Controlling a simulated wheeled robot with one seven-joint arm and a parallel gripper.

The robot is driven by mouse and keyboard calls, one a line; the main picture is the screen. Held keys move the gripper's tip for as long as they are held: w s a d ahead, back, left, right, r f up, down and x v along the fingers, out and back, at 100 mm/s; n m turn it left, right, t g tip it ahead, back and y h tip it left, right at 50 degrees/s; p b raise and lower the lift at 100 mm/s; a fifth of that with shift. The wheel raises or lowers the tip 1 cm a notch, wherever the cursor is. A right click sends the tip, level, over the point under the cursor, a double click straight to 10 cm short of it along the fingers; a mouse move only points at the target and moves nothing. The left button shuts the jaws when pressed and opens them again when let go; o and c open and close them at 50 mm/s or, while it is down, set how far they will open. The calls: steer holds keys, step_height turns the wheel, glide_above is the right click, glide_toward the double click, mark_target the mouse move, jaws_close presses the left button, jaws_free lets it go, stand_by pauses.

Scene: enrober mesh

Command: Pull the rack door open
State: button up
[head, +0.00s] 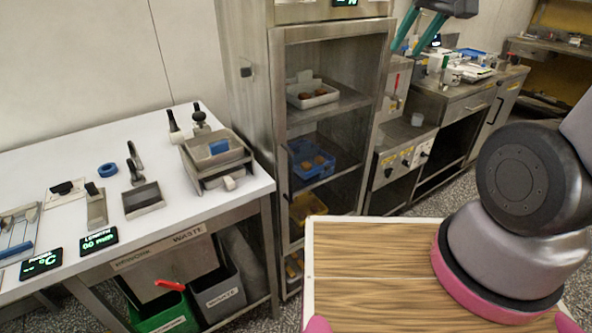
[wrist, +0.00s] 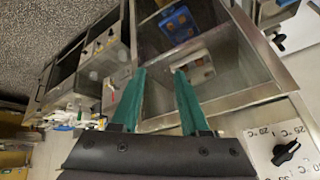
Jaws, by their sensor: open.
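The rack (head: 259,120) is a tall steel cabinet in the middle of the head view. Its steel-framed door (head: 331,32) looks shut, with shelves visible through the pane. A small dark part on the door's left side may be the handle, but I cannot tell. My gripper (head: 406,53) is at the upper right of the rack, its teal fingers pointing down, open and empty. In the wrist view my gripper (wrist: 160,70) has its fingers apart, with the rack door's frame (wrist: 248,98) beyond and right of them. Neither finger visibly holds the door.
The shelves carry a white bin (head: 313,96), a blue bin (head: 311,160) and a yellow bin (head: 308,207). A white worktable (head: 75,150) with tools stands left. Counters (head: 437,100) stand right. My wood-topped base fills the lower right, close to the rack.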

steer(key=a+f+n+g, duration=0.1)
steer(key=a+f+n, duration=0.2)
steer(key=a+f, duration=0.5)
steer(key=w+a+f+n+g, duration=0.1)
steer(key=a+f+n, duration=0.2)
steer(key=a+f, duration=0.5)
steer(key=w+a+f+n+y, duration=0.1)
steer(key=a+f+n, duration=0.2)
steer(key=a+f, duration=0.5)
step_height(320, 180, down, 11)
steer(key=shift+r+n+g, duration=0.1)
steer(key=shift+n+g, duration=0.3)
jaws_close()
